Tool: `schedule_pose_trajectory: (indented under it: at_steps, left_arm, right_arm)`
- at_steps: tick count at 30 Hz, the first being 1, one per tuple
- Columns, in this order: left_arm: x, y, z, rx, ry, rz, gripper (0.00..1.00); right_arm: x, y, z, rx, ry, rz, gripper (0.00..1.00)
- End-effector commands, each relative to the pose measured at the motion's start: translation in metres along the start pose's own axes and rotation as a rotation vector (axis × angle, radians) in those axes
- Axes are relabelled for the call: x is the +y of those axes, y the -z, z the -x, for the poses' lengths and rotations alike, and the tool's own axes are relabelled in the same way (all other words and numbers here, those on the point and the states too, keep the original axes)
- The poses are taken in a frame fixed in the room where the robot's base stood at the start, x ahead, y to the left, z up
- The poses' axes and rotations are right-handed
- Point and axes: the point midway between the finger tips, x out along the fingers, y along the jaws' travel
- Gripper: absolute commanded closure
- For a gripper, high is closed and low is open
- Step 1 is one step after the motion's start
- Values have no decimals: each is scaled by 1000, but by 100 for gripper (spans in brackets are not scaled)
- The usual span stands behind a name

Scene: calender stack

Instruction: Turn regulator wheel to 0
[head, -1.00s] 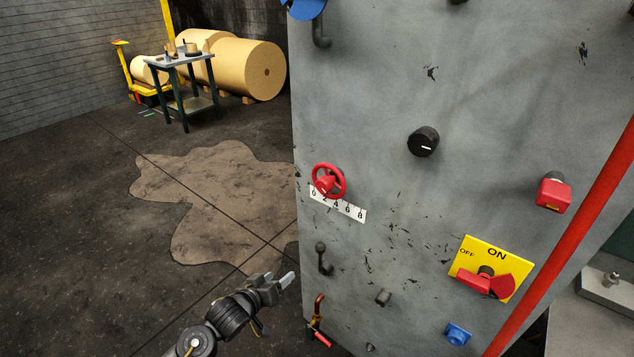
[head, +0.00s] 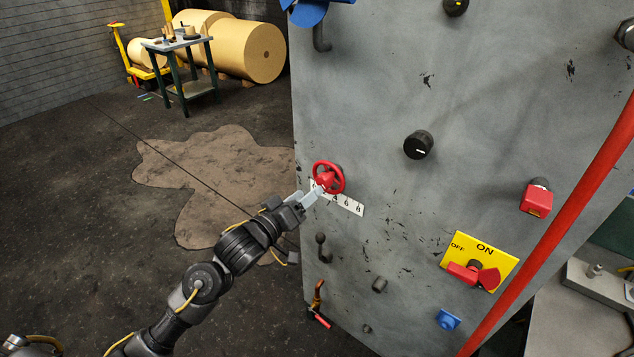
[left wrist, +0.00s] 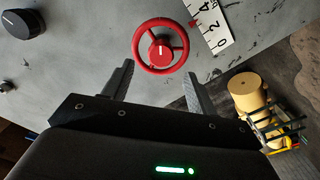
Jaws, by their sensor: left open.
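The red regulator wheel (head: 328,177) sits on the grey machine panel, above a white number scale (head: 350,205). In the left wrist view the wheel (left wrist: 181,40) is just beyond the fingertips, facing me, with a white line on its hub. The scale (left wrist: 213,28) shows 0, 2 and 4 there, and a small red mark lies at its edge; I cannot tell its exact reading. My left gripper (head: 312,195) is open and empty at the wheel's lower left. In the left wrist view its fingers (left wrist: 159,72) are spread, short of the rim. My right gripper is not seen.
A dark lever (head: 322,247) is below the wheel.

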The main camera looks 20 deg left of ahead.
Motion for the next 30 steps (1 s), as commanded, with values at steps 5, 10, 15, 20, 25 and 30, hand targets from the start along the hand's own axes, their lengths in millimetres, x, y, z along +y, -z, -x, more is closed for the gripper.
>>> schedule_pose_trajectory:
  at_steps: [5, 10, 15, 20, 25, 30]
  left_arm:
    - [1, 2, -30, 1, 1, 1, 42]
    - [0, 1, -46, 1, 1, 1, 42]
    - [-1, 0, -50, 1, 1, 0, 42]
    - [-1, 0, -50, 1, 1, 0, 42]
    - [0, 0, -50, 1, 1, 0, 60]
    - [0, 0, -50, 0, 1, 0, 83]
  right_arm:
    - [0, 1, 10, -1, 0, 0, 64]
    - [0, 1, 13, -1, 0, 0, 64]
    - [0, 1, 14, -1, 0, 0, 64]
    - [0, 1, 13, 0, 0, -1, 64]
    - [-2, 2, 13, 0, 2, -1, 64]
    - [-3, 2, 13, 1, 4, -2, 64]
